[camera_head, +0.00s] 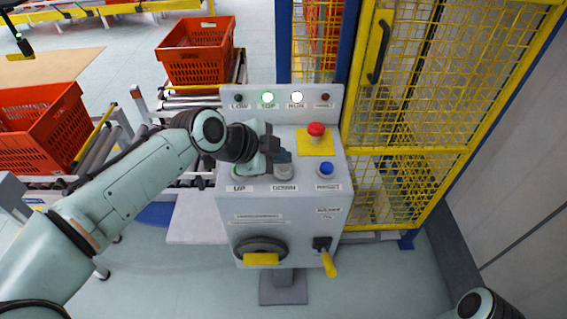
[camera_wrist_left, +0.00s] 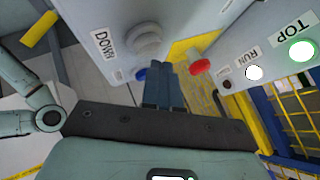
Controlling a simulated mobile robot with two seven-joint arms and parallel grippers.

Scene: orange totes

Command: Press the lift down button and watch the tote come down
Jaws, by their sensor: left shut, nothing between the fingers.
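A grey control box (camera_head: 285,215) stands in front of me with UP, DOWN and blue RESET buttons. The pale DOWN button (camera_head: 284,172) is partly covered by my left gripper (camera_head: 280,156) in the head view. My left gripper is shut and empty, its fingertips just above and behind that button. In the left wrist view the DOWN button (camera_wrist_left: 147,41) lies left of the shut fingertips (camera_wrist_left: 162,70), and contact is not visible. The TOP lamp (camera_head: 267,98) glows green and the RUN lamp (camera_head: 297,98) white. An orange tote (camera_head: 322,35) shows behind yellow mesh at the top.
A red emergency stop button (camera_head: 316,130) sits on a yellow plate right of my left gripper. Orange totes (camera_head: 195,52) and (camera_head: 40,128) stand on roller conveyors at the left. A yellow mesh fence (camera_head: 405,120) stands right of the box.

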